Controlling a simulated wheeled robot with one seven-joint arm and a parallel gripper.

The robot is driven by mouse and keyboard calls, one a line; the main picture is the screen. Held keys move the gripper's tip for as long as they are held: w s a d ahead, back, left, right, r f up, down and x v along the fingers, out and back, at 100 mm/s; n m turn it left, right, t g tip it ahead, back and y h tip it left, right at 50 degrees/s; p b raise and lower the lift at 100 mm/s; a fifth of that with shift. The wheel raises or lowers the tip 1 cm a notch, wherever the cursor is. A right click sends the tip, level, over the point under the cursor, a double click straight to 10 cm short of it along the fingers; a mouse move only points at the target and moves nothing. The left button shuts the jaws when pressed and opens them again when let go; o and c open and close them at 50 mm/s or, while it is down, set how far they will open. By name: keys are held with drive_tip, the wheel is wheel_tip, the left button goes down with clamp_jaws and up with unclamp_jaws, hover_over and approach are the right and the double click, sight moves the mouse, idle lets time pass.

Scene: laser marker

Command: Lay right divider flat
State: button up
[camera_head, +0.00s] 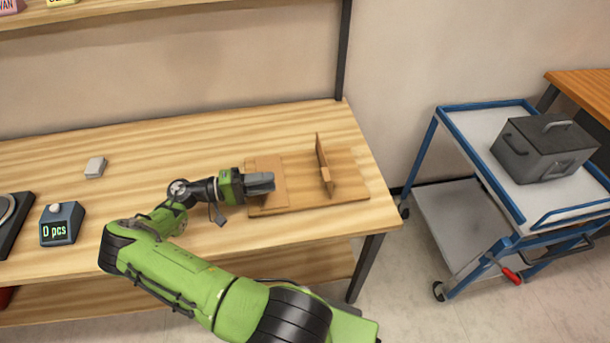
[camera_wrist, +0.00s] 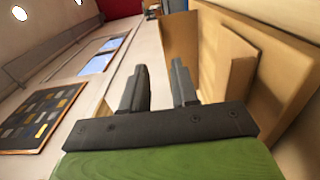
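The right divider (camera_head: 323,164) is a thin brown panel standing upright on the right part of a wooden base board (camera_head: 349,177). A small block sits at its foot. Another brown panel (camera_head: 275,168) lies flat on the board's left part, partly hidden by my gripper (camera_head: 260,183). My gripper is left of the upright divider, apart from it, pointing right towards it. In the wrist view, the two dark fingers of the gripper (camera_wrist: 160,72) are spread with nothing between them.
The workbench (camera_head: 230,135) is clear behind the board. A grey box (camera_head: 95,167) and a counter reading "0 pcs" (camera_head: 61,224) are at the left. A shelf post (camera_head: 343,50) rises behind. A blue trolley (camera_head: 480,165) with a dark case (camera_head: 543,150) stands at the right.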

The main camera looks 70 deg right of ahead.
drive_tip(key=x, duration=1.3)
drive_tip(key=shift+s+d, duration=0.15)
drive_tip(key=shift+s, duration=0.15)
drive_tip(key=shift+c, duration=0.3)
clamp_jaws()
